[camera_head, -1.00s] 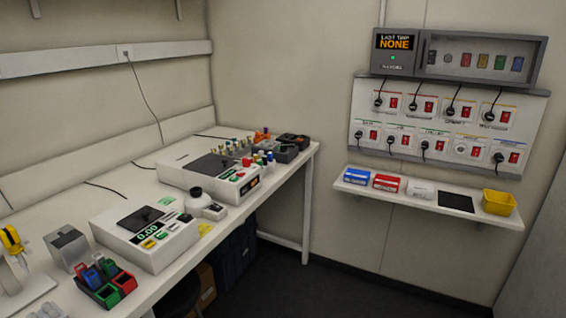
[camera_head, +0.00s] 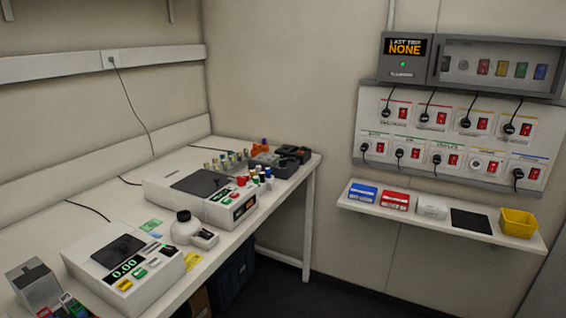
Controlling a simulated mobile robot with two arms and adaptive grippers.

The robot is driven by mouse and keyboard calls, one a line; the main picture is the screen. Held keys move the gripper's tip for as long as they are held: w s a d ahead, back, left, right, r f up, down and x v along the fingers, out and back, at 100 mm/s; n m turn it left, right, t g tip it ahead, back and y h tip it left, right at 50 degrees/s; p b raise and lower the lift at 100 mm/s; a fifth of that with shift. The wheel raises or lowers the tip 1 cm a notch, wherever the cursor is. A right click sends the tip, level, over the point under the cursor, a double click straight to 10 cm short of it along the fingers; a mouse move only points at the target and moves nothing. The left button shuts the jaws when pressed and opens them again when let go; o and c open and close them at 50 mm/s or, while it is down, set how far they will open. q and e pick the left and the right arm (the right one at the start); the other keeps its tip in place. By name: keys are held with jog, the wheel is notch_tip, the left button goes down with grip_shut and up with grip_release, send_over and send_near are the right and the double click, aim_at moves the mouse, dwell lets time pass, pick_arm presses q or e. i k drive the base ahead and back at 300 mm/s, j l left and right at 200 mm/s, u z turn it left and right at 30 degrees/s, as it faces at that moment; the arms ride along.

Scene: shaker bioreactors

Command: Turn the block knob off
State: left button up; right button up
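No label in view reads "block", so I cannot tell for sure which control is the block knob. On the bench, a white box device (camera_head: 160,190) with a dark flat top has small controls and a display on its front. On the wall, a socket panel (camera_head: 372,113) carries two rows of sockets with red switches and black plugs. One lower-row socket has a round white face (camera_head: 487,166). Neither of my grippers is in view.
A grey cabinet (camera_head: 405,73) reads "LAST TRIP NONE". A wall shelf (camera_head: 370,208) holds small boxes and a yellow bin (camera_head: 518,222). Dark floor lies between.

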aim_at(282, 163)
jog(key=i+l+z, duration=0.1)
jog(key=i+l, duration=0.9)
jog(key=i, duration=0.2)
jog(key=z, duration=0.05)
